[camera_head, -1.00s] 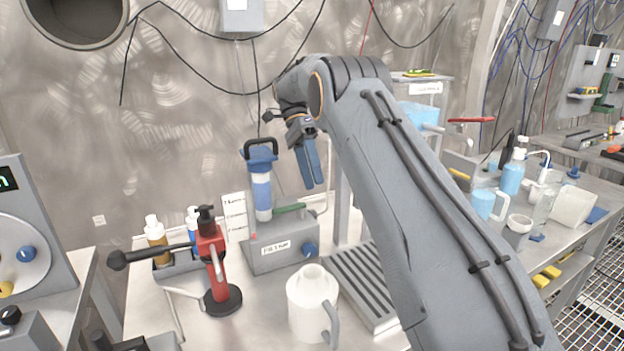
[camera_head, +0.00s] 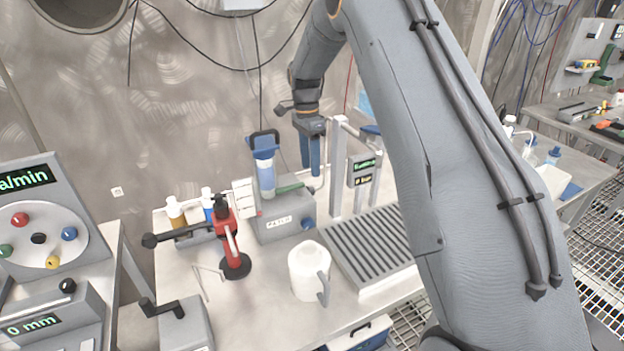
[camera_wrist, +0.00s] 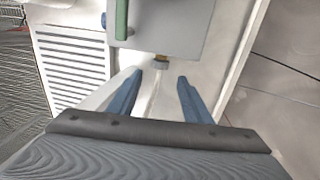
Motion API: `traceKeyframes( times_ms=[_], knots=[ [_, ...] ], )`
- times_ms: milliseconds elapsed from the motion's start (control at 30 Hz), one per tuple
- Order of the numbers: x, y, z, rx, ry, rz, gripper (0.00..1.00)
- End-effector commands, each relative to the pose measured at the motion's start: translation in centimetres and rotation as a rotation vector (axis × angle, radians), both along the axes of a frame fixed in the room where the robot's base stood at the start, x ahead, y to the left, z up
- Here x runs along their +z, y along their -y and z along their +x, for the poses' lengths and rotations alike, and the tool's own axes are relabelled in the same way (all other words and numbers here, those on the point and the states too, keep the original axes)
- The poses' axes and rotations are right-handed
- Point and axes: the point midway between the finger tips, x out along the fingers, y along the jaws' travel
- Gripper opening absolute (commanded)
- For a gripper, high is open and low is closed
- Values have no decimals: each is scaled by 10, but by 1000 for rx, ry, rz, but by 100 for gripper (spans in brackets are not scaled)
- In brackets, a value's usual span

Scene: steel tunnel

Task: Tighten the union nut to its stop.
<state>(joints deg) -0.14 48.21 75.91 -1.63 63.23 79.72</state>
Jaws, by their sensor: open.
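The filter unit is a grey box (camera_head: 285,222) with a blue-capped cylinder (camera_head: 264,170) and a green handle or lever on top. In the wrist view the box (camera_wrist: 165,35) shows with its green bar (camera_wrist: 121,20). A small grey and brass fitting (camera_wrist: 160,62), which looks like the union nut, sits at the box edge on a thin pale pipe. My gripper (camera_head: 309,172) points down behind and right of the box. Its blue fingers (camera_wrist: 160,82) are apart and empty, on either side of the pipe and short of the fitting. Contact is not visible.
A white jug (camera_head: 307,272) and a red hand pump (camera_head: 231,242) stand in front of the filter unit. A ribbed drain tray (camera_head: 370,245) lies to the right, with an upright post and display (camera_head: 363,172) behind it. Bottles (camera_head: 177,215) stand left.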

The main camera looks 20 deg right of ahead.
Motion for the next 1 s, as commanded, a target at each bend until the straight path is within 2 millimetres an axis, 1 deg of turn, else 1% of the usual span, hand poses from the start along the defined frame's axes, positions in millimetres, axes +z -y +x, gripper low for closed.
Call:
traceKeyframes(
  times_ms=[167, 400, 533, 700, 933, 1000],
  knots=[
    [-18, 1, -4, 0, -1, 1, 45],
    [-54, 1, -8, 0, -2, 1, 45],
    [-68, 2, -9, 0, 0, 0, 45],
    [-76, 2, -10, 0, 0, 0, 45],
    [-77, 2, -10, 0, 1, 0, 45],
    [-77, 2, -10, 0, 1, 0, 33]
  ],
)
